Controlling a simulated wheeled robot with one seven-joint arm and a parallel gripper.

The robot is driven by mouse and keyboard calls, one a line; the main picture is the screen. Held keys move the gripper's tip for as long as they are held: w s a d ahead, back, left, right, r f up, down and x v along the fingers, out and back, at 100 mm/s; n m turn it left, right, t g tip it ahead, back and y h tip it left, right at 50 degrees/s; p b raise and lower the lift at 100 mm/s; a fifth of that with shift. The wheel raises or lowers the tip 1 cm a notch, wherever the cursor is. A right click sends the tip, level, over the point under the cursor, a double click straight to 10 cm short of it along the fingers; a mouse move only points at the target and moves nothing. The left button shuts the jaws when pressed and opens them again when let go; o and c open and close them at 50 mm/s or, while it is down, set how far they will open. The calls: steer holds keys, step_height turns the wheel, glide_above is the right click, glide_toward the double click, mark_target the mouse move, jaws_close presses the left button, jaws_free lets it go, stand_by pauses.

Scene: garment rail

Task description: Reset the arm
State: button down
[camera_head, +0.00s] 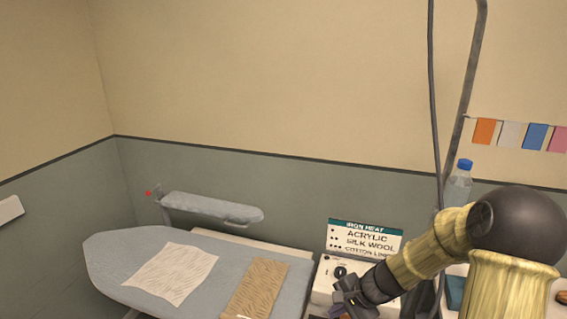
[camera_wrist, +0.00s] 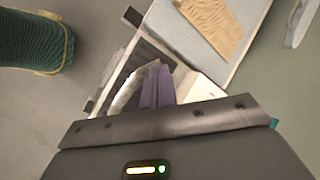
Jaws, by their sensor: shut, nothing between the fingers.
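My gripper (camera_head: 346,300) is at the lower right of the head view, at the end of my yellowish arm, in front of the white control box. In the wrist view its purple-grey fingers (camera_wrist: 157,85) are together with nothing between them. Below the fingers in that view is a dark slatted surface with a whitish object (camera_wrist: 128,88) on it, partly hidden by the fingers.
An ironing board (camera_head: 130,262) holds a white cloth (camera_head: 172,272) and a tan cloth (camera_head: 258,287). A sleeve board (camera_head: 212,208) stands behind. An iron heat sign (camera_head: 364,240) is above the control box (camera_head: 327,283). A water bottle (camera_head: 459,185) stands behind my arm.

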steer(key=s+r+n+h, duration=0.2)
steer(key=s+n, duration=0.3)
steer(key=s, duration=0.2)
steer(key=s+d+r+n+h, duration=0.1)
steer(key=s+r+n+h, duration=0.2)
steer(key=s+n, duration=0.3)
steer(key=shift+s+d+r+g+h+b, duration=0.15)
steer(key=shift+s+g+h+b, duration=0.25)
steer(key=shift+s, duration=0.3)
